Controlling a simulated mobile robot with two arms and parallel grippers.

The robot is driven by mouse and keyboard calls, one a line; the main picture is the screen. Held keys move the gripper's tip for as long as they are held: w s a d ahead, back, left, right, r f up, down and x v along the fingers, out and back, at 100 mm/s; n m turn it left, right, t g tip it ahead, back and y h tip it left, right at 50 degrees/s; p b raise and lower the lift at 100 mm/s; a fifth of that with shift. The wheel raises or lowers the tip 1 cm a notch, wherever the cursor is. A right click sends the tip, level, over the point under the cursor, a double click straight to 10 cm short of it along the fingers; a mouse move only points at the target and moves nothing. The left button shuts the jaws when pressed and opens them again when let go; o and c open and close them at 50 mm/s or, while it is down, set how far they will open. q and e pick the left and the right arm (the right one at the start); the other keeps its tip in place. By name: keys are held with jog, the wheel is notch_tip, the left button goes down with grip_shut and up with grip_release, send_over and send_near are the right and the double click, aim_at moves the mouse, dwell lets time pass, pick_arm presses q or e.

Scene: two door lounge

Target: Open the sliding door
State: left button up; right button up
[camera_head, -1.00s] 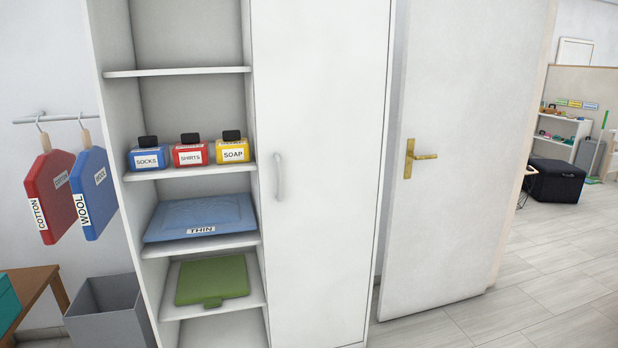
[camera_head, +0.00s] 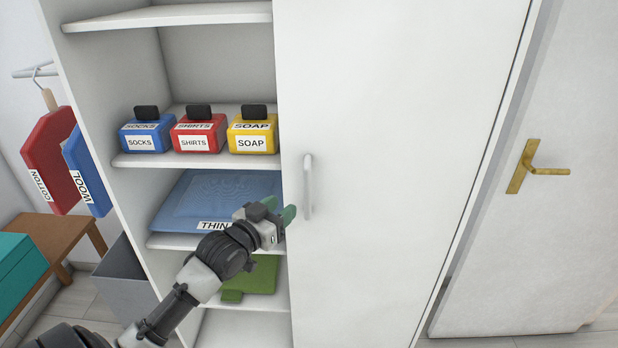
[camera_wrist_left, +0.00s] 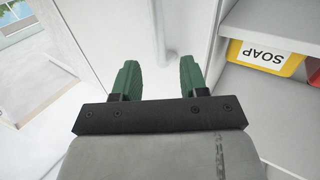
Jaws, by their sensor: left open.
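The sliding door (camera_head: 400,150) is a plain white panel covering the right part of a white cabinet; the shelves to its left are uncovered. Its pale vertical handle (camera_head: 308,186) is near the panel's left edge. My left gripper (camera_head: 280,209) is open and empty, just left of the handle and in front of the shelves. In the left wrist view my green fingers (camera_wrist_left: 158,80) stand apart, and the pale handle (camera_wrist_left: 168,35) shows faintly beyond them, toward the right finger. I see no contact with the handle. My right gripper is out of view.
Labelled SOCKS (camera_head: 146,135), SHIRTS (camera_head: 199,135) and SOAP (camera_head: 253,135) containers stand on a shelf. A blue THIN item (camera_head: 205,200) and a green item (camera_head: 262,275) lie below. A hinged door with a brass handle (camera_head: 535,170) is at right. A grey bin (camera_head: 122,285) stands at left.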

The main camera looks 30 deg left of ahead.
aim_at(305, 185)
pick_arm(q)
jog(key=w, duration=0.2)
jog(key=w+p, duration=0.1)
jog(key=w, duration=0.2)
jog(key=w+r+p, duration=0.1)
jog(key=w, duration=0.2)
jog(key=shift+w+d+r, duration=0.1)
jog(key=shift+w+d, duration=0.25)
jog(key=shift+w, duration=0.7)
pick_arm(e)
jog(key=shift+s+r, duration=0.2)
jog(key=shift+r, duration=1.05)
pick_arm(q)
grip_shut()
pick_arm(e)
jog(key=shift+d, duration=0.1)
